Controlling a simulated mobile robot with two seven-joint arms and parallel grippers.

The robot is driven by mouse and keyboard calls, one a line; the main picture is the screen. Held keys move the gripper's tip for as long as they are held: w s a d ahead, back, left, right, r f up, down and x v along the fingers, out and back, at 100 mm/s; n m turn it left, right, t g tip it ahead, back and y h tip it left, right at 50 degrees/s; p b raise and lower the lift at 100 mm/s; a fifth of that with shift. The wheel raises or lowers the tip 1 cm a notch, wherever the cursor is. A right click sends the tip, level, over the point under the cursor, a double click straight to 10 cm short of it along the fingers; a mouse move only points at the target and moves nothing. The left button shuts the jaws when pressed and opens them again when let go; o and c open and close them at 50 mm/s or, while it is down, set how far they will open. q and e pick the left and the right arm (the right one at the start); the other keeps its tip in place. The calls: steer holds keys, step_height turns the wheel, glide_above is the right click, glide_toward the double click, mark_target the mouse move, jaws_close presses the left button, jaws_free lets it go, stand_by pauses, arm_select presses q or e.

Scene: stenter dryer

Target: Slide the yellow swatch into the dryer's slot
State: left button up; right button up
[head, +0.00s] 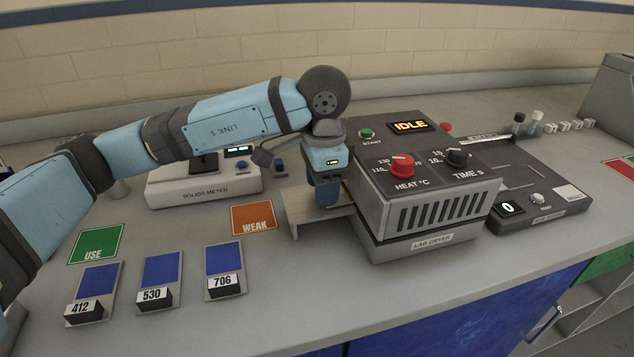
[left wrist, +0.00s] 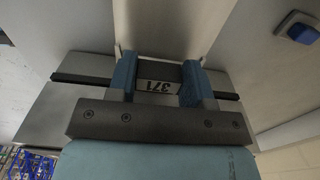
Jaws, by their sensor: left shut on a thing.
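The lab dryer (head: 425,210) is a grey box with red and black knobs, a green start button and a display (head: 411,126) reading IDLE. A light shelf (head: 303,214) juts from its left side. My left gripper (head: 327,195) points down over this shelf, close to the dryer's left wall. In the left wrist view, the gripper (left wrist: 158,85) is shut on a dark block with a white label, 371 (left wrist: 159,87), upside down. No yellow cloth shows in either view. The slot is hidden behind my gripper in the head view. My right gripper is not in view.
Blue swatches 412 (head: 97,278), 530 (head: 160,267) and 706 (head: 224,258) lie at the front left. Green USE (head: 96,241) and orange WEAK (head: 254,217) cards lie behind them. A solids meter (head: 205,188) stands behind; a dark device (head: 540,185) stands right of the dryer.

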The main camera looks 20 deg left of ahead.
arm_select(q)
steer(key=shift+w+d+b, duration=0.1)
steer(key=shift+d+b, duration=0.25)
steer(key=o, duration=1.1)
steer(key=shift+c, duration=0.2)
